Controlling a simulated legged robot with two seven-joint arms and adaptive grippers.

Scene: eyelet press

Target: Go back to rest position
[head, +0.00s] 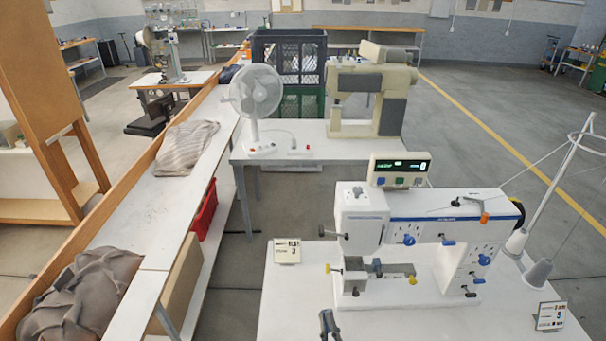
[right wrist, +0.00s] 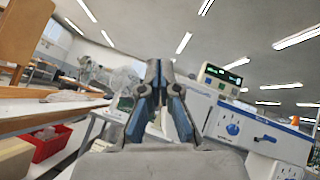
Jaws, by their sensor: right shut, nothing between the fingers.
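My right gripper (head: 328,322) shows at the bottom edge of the head view, over the front edge of the white table (head: 290,315). In the right wrist view my right gripper (right wrist: 158,66) points up and away, its fingertips together with nothing between them. The eyelet press (head: 405,235) stands on the white table, behind and to the right of the gripper and apart from it. The press also shows at the right of the right wrist view (right wrist: 262,135). My left gripper is not in view.
A long bench (head: 150,225) with grey cloths (head: 187,147) runs along the left. A red bin (head: 204,212) sits below it. A fan (head: 257,100) and another machine (head: 370,95) stand on a table behind. Signs (head: 287,251) and thread cones (head: 538,272) flank the press.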

